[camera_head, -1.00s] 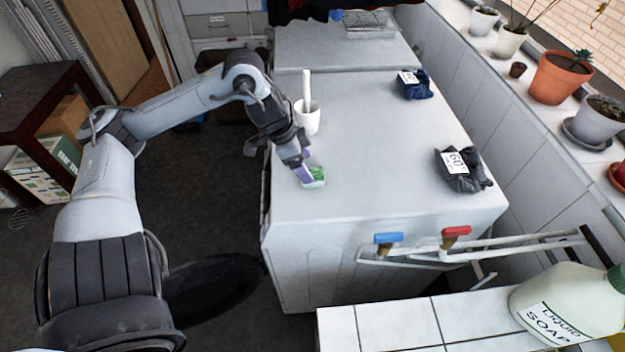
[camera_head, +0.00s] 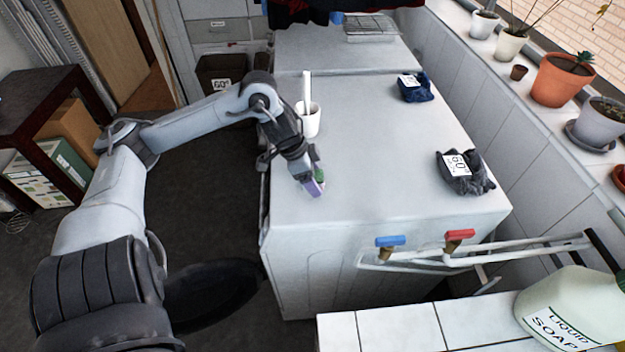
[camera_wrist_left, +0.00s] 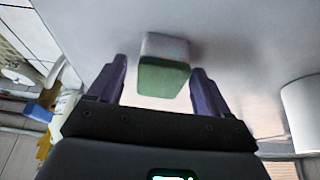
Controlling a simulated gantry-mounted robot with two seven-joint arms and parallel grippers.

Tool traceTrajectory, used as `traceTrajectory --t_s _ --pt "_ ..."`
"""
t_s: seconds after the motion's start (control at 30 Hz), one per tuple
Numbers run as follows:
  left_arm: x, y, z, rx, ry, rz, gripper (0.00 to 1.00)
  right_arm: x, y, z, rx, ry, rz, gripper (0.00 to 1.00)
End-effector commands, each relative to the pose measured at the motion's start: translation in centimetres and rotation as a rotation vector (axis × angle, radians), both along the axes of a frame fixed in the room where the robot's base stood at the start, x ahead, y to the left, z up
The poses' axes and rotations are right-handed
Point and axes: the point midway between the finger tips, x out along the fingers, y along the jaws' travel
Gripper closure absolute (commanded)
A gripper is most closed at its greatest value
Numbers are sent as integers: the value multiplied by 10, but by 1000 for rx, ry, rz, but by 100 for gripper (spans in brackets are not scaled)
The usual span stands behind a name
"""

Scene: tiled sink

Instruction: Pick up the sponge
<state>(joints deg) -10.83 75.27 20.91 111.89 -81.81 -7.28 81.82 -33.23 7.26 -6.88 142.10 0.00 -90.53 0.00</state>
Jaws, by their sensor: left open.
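The sponge (camera_wrist_left: 163,68) is a small block, green on one part and whitish on the other. It rests on the white machine top near the front left. In the wrist view it lies between the two purple fingers of my left gripper (camera_wrist_left: 158,85), with a gap showing on each side. In the head view my left gripper (camera_head: 316,186) hides most of the sponge, and only a bit of green (camera_head: 320,176) shows beside the fingers. My left gripper is open. My right gripper is not in view.
A white cup (camera_head: 311,122) with a white stick stands just behind my left gripper. A dark cloth (camera_head: 476,178) with a tag and a blue cloth (camera_head: 422,92) lie to the right. Taps with blue (camera_head: 389,240) and red handles and a soap bottle (camera_head: 570,312) are in front.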

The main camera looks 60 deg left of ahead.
Motion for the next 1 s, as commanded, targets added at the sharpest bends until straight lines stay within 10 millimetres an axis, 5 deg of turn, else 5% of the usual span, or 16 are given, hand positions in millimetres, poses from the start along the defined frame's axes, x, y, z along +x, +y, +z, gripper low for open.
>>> traceTrajectory --t_s 0.1,0.47,0.77,1.0 --pt "0 0 0 0 0 0 23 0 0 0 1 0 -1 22" --pt "0 0 0 0 0 0 76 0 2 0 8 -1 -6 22" --pt "0 0 5 2 -1 -1 76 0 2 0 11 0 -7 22" --pt "0 1 37 4 0 -2 76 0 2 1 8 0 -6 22"
